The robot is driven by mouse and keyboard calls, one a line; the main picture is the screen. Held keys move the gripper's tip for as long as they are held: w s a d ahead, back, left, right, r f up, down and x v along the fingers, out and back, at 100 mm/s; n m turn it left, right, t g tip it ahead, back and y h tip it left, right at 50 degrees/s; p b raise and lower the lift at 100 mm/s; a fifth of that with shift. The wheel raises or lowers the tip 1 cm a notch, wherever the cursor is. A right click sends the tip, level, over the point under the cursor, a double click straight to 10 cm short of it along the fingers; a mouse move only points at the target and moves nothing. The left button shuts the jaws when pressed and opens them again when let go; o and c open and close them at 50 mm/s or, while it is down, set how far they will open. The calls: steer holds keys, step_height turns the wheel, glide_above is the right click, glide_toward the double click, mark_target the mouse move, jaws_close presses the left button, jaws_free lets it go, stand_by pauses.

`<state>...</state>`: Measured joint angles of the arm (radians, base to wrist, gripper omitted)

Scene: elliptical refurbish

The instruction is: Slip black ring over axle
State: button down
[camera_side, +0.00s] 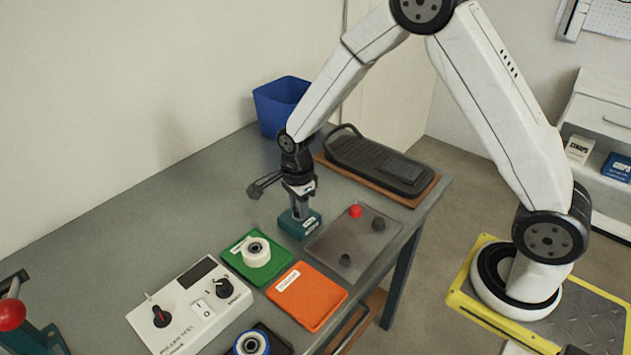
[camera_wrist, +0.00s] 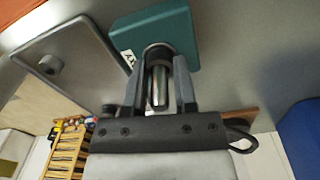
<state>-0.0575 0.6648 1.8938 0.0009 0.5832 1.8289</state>
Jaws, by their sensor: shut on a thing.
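The teal block (camera_side: 292,228) stands on the bench in the side view, directly below my gripper (camera_side: 299,212). It is also at the top of the wrist view (camera_wrist: 178,30). A shiny metal axle (camera_wrist: 158,88) stands out from the block, between my gripper's two fingers (camera_wrist: 160,72). The black ring (camera_wrist: 158,52) shows between the fingertips, and my gripper is shut on it. The ring appears to be around the axle, close to the block. Whether it touches the block is hidden. My gripper points down in the side view, where the ring is too small to make out.
Right of the block is a grey plate (camera_side: 325,240) with a red knob (camera_side: 355,211) and dark pegs. In front are a green pad (camera_side: 273,268) with a white wheel (camera_side: 255,249), an empty orange pad (camera_side: 310,300) and a control box (camera_side: 190,308). Behind are a blue bin (camera_side: 275,105) and black pedal (camera_side: 380,165).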

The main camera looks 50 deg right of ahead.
steer(key=shift+f, duration=0.1)
steer(key=c, duration=0.7)
jaws_free()
steer(key=shift+r, duration=0.2)
steer(key=shift+r, duration=5.3)
steer(key=shift+s, duration=0.1)
steer(key=s+d+f+n+t, duration=0.2)
steer(key=s+n, duration=1.2)
steer(key=n, duration=0.6)
steer(key=shift+s+d+t, duration=0.25)
steer(key=shift+s+t, duration=0.05)
steer(key=shift+s, duration=0.05)
